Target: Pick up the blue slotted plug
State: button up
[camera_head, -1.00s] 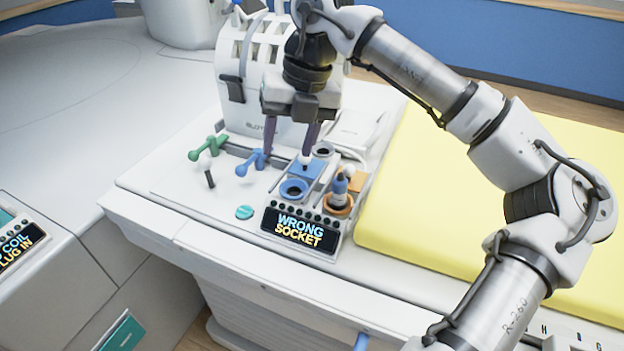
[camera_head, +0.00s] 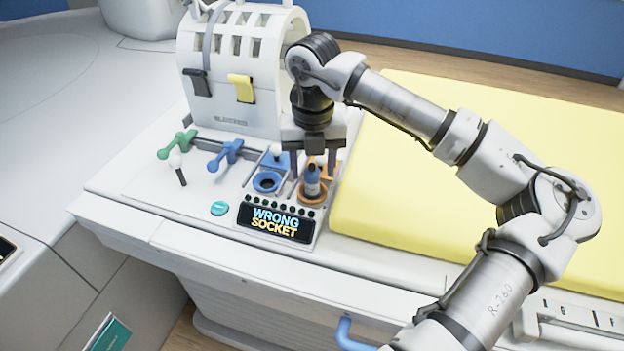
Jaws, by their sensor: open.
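The blue slotted plug (camera_head: 312,183) stands upright in the orange ring socket (camera_head: 318,198) at the right end of the console panel. My gripper (camera_head: 313,172) points down over it, open. One finger shows to the left of the plug's top and the other to the right, with gaps visible on both sides. I cannot tell how far the fingertips are from the plug in depth. The slot in the plug is too small to make out.
A blue ring socket (camera_head: 267,182) is left of the plug, beside blue (camera_head: 226,153) and green (camera_head: 178,145) levers. A sign (camera_head: 274,222) in front reads "WRONG SOCKET". A white slotted housing (camera_head: 240,110) stands behind; a yellow pad (camera_head: 430,215) lies right.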

aim_at(311, 190)
jog(key=shift+f+p, duration=0.45)
jog(key=shift+f, duration=1.4)
grip_shut()
